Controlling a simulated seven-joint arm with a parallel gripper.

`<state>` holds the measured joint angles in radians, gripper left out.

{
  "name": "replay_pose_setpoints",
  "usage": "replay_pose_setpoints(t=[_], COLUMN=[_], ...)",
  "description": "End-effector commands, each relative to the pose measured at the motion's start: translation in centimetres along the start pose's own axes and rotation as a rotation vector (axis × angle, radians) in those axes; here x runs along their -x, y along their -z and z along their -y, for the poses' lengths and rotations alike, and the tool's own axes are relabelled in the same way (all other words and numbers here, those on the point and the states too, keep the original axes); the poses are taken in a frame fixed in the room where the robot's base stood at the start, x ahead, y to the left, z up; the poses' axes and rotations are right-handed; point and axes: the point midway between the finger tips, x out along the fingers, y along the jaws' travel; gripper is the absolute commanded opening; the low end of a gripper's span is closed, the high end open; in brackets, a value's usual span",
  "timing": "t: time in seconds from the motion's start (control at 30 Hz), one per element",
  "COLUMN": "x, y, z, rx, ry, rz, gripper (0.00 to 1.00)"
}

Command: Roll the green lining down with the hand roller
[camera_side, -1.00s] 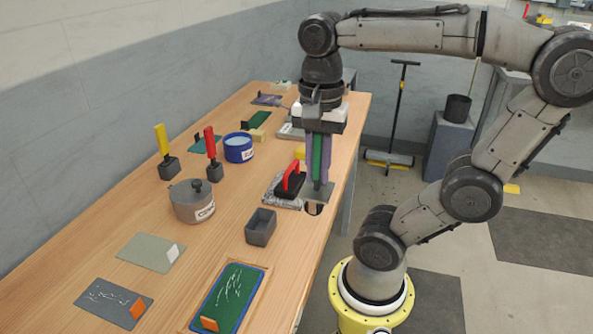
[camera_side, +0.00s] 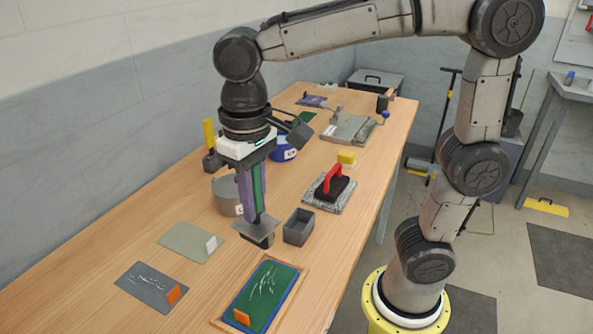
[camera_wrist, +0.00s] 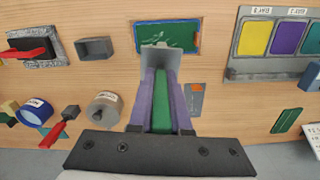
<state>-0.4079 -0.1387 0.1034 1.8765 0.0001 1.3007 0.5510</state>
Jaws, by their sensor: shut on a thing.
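The green lining (camera_side: 267,284) lies flat in a blue-edged wooden frame at the near end of the bench, with white scribbles and an orange tab on it. It also shows in the wrist view (camera_wrist: 183,37), partly hidden by the held tool. My gripper (camera_side: 250,190) has purple fingers and is shut on a green-handled tool that looks like the hand roller (camera_side: 257,230). Its grey plate and dark underside hang above the bench, left of the grey box and apart from the lining. The plate also shows in the wrist view (camera_wrist: 158,60).
A grey open box (camera_side: 298,228) stands right of the tool. A red-handled block (camera_side: 330,183) sits on a grey pad behind it. A grey pot (camera_side: 226,195) is partly hidden behind my gripper. Grey sheets (camera_side: 150,284) and (camera_side: 190,241) lie to the left.

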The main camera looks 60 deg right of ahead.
Motion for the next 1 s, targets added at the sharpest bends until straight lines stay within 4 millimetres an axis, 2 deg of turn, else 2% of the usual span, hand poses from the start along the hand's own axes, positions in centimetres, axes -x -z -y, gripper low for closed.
replay_pose_setpoints(t=[0.03,0.1,0.27,0.43,0.8,1.0], x=[-0.4,-0.9,-1.6,-2.5,-6.0,-6.6], y=[-0.3,-0.7,-1.5,-1.7,-1.7,-1.7], z=[1.3,2.5,3.9,4.2,4.1,4.1], rx=[0.043,0.084,0.137,0.147,0.144,0.144], ry=[-0.001,0.000,0.000,-0.001,0.000,0.000], rz=[0.001,0.000,-0.001,0.000,0.000,-0.001], gripper=[0.00,0.00,0.00,0.00,0.00,0.00])
